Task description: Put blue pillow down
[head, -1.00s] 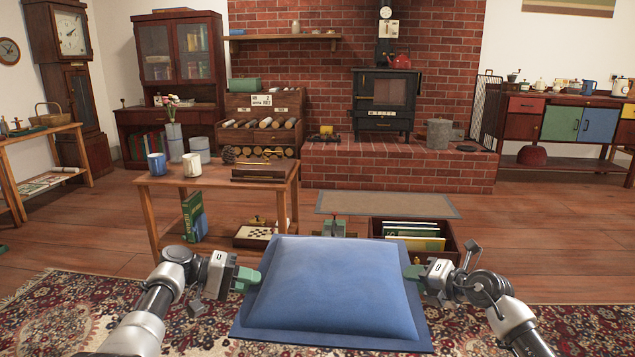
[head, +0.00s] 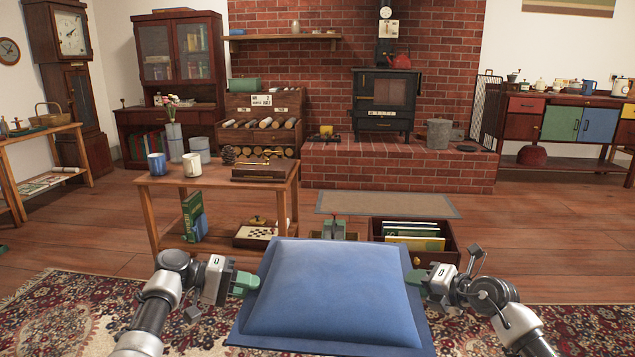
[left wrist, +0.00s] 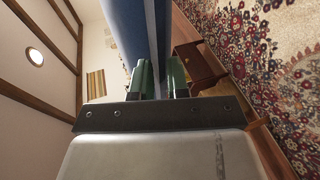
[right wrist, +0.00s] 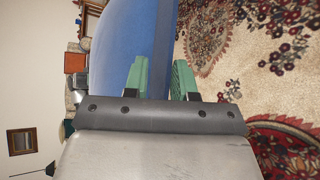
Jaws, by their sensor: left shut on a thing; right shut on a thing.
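The blue pillow (head: 330,290) is square and puffed, with a flat darker border. It is held up between my two grippers, low in the middle of the head view. My left gripper (head: 246,282) is shut on its left edge with green fingers. My right gripper (head: 420,281) is shut on its right edge. In the left wrist view the pillow (left wrist: 133,30) runs between the fingers. In the right wrist view the pillow (right wrist: 130,45) reaches into the fingers. What lies straight under the pillow is hidden.
A patterned rug (head: 60,315) covers the near floor. A wooden table (head: 215,180) with two mugs stands ahead at left. A wooden crate (head: 448,256) of books lies on the floor just beyond the pillow. A grey mat (head: 385,206) and a brick hearth (head: 400,170) are farther back.

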